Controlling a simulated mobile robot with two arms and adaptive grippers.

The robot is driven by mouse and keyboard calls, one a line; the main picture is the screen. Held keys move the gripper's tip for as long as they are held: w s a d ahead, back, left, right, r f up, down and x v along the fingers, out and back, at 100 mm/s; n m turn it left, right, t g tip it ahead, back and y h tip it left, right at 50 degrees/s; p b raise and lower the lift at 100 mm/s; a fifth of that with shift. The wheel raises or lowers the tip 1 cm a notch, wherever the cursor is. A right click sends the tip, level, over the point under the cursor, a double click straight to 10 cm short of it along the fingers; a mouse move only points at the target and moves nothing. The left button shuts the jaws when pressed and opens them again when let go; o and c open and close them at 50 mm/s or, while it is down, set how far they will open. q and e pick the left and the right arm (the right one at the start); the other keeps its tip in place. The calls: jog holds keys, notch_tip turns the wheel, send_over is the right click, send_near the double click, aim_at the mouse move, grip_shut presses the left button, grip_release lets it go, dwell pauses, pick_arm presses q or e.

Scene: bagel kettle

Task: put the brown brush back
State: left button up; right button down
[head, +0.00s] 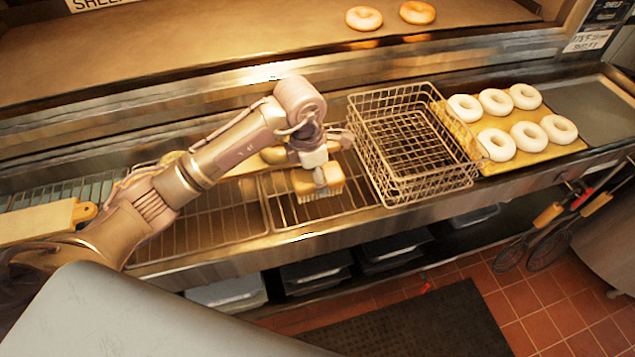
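A brush (303,183) with a light-brown block and pale bristles pointing down is over the wire rack, left of the wire basket. My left gripper (319,172) comes down from above onto the brush, with a finger in front of its block. The arm and gripper hide part of the brush, and I cannot tell whether the fingers are closed on it or whether the bristles touch the rack. My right gripper is not in view.
An empty wire basket (412,150) stands right of the brush. A board (487,168) with several white bagels lies beyond it. Two browned bagels (364,18) are on the upper shelf. A wooden board (40,222) lies at the left. Long-handled skimmers (545,240) hang at the right.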

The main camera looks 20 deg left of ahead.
pick_arm(q)
notch_tip(320, 180, down, 3)
jog(key=shift+f+p, duration=0.15)
jog(key=shift+p, duration=0.35)
jog(key=shift+f, duration=0.1)
jog(key=shift+f, duration=0.15)
jog(key=o, duration=1.1)
